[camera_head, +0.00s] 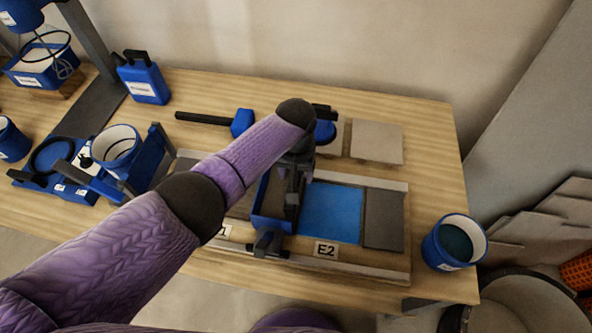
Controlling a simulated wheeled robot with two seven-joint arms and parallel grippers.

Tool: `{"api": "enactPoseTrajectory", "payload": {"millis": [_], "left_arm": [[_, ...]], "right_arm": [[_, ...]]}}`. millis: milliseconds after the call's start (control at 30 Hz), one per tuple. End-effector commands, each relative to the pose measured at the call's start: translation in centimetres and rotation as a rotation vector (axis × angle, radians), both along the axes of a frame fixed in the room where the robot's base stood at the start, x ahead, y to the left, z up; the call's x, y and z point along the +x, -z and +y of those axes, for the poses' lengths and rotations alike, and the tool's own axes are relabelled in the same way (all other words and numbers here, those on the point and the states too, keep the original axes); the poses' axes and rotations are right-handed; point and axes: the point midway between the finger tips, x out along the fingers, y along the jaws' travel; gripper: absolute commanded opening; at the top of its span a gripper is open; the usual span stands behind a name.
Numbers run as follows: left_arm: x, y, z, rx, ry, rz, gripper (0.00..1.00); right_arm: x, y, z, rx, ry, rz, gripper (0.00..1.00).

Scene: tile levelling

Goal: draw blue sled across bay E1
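The blue sled (259,215) is an open blue frame across the levelling bed, between the hidden-in-part E1 label (223,231) and the E2 label (326,249). A dark block at its front end sits at the front rail. Bay E1 (240,207), to the sled's left, shows a grey surface and is mostly covered by my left arm. My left gripper (292,198) points down at the sled's right part. Its dark fingers are at the sled, but whether they close on it cannot be made out. My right gripper cannot be identified.
Bay E2 (332,211) has a bright blue surface, with a dark grey slab (384,219) to its right. A blue bucket (436,251) stands at the table's right edge. Pale tiles (377,142) and a blue-headed tool (242,123) lie behind. Blue containers crowd the left.

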Motion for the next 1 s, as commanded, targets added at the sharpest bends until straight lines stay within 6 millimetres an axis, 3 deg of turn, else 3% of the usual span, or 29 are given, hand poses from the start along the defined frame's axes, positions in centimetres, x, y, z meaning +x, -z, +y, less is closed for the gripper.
{"api": "enactPoseTrajectory", "payload": {"millis": [233, 400, 567, 1000], "left_arm": [[0.1, -6.3, 0.0, -0.002, 0.001, -0.005, 0.68], [0.1, -9.3, -0.1, -0.001, 0.0, -0.003, 0.68], [0.0, -9.9, 0.0, 0.0, 0.0, -0.001, 0.68], [-0.7, -9.2, -0.3, -0.021, 0.017, 0.004, 0.68]], "right_arm": [[1.2, -4.1, 0.9, 0.017, 0.0, -0.034, 0.68], [1.6, -5.5, 2.2, 0.038, 0.001, -0.046, 0.68], [1.7, -5.7, 2.1, 0.035, 0.001, -0.046, 0.68], [1.7, -5.6, 1.7, 0.029, 0.003, -0.044, 0.68]]}}
